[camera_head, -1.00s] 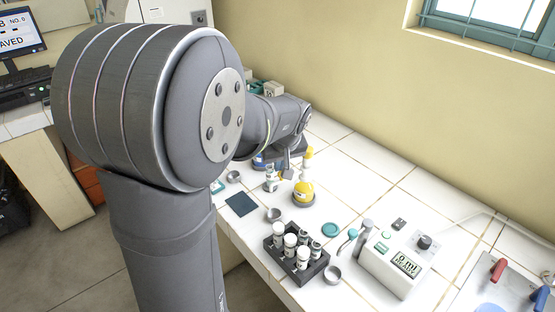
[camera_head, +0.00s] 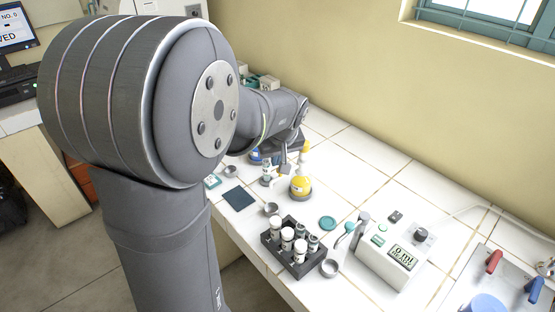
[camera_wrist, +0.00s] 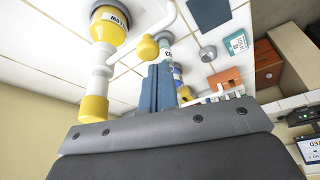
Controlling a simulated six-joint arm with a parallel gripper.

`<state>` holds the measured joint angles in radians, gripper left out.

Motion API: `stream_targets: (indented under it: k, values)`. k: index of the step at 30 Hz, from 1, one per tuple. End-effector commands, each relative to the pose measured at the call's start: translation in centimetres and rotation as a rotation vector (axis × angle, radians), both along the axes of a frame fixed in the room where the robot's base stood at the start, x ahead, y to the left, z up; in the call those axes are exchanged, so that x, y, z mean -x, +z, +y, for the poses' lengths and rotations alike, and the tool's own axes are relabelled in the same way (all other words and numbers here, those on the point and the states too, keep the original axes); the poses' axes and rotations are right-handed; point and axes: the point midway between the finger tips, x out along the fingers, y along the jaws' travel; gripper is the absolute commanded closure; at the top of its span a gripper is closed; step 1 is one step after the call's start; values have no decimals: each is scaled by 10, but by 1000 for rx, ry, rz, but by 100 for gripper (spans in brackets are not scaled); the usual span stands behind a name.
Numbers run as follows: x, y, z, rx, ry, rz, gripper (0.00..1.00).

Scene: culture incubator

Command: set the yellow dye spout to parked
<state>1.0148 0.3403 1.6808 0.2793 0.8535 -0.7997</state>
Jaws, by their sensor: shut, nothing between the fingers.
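The yellow dye dispenser (camera_head: 300,187) stands on the white tiled bench, in the middle of the head view. In the wrist view its yellow body (camera_wrist: 109,24) is at the upper left, with a white neck (camera_wrist: 98,72) and a yellow cap (camera_wrist: 93,108). A curved white spout tube (camera_wrist: 160,24) shows beside the body, and a yellow ball-shaped knob (camera_wrist: 147,47) is near it. My gripper (camera_wrist: 162,70) has its blue fingers shut and empty, just beside the knob. Whether they touch it I cannot tell. In the head view my gripper (camera_head: 284,168) is small, left of the dispenser.
A blue-based dispenser (camera_head: 256,156) stands behind, close to my gripper. Bare tiles (camera_head: 350,160) lie right of the yellow dispenser.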

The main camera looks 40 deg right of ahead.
Motion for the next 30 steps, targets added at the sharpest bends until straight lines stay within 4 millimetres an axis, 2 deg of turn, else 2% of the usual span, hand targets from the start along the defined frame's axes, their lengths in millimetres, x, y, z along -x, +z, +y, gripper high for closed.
stream_targets:
  k: [6,12,18,24,30]
  values:
    - [-37,11,-6,3,3,-2,100]
    - [-15,58,-3,5,-1,-3,100]
    - [-4,89,-1,3,-2,-3,100]
    - [1,101,0,1,0,-1,100]
    - [1,101,0,0,0,-1,100]
